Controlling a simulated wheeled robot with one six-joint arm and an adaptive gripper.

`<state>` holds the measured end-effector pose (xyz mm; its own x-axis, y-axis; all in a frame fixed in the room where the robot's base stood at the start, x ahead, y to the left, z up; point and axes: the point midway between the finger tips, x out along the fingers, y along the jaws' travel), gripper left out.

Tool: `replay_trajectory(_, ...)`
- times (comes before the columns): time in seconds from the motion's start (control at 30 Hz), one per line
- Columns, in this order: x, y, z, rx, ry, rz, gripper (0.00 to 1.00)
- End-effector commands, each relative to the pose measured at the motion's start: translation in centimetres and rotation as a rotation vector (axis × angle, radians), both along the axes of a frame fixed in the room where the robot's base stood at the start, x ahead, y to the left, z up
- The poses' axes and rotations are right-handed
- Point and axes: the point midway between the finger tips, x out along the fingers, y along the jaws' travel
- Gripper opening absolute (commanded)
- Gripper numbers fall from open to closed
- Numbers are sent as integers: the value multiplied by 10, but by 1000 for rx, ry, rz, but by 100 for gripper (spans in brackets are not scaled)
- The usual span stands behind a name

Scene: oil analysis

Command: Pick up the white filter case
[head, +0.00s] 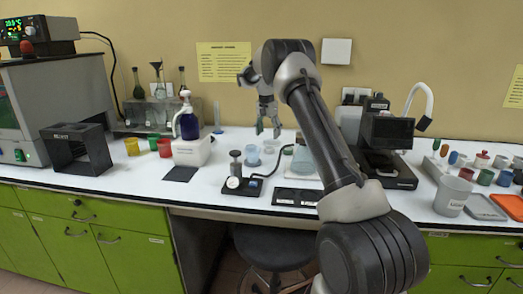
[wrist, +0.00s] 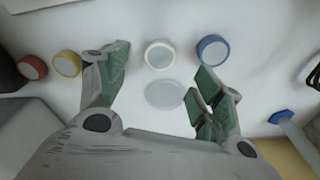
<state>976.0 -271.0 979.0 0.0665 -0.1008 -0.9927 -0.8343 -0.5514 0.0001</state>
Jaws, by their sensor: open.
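The white filter case (wrist: 160,54) is a small round case with a pale centre, standing on the white bench top in the wrist view. It lies near the fingertip line, in the gap between the two green-padded fingers, with nothing touching it. My gripper (wrist: 165,68) is open and empty. In the head view my gripper (head: 268,131) points down above the bench near the back wall. Small pale cups stand below it there, but I cannot clearly tell which is the white case.
A blue case (wrist: 212,50) stands close to the right finger. A yellow case (wrist: 67,64) and a red case (wrist: 33,67) are left of the left finger. A clear disc (wrist: 164,95) lies between the fingers. A blue-based cylinder (wrist: 288,120) is at the right.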

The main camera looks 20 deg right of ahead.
Motion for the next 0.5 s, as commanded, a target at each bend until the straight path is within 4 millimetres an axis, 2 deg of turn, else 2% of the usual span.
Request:
replay_trajectory(0.33,4,-5,-36,0,1,-1,67)
replay_trajectory(0.5,7,-9,-63,0,2,-1,67)
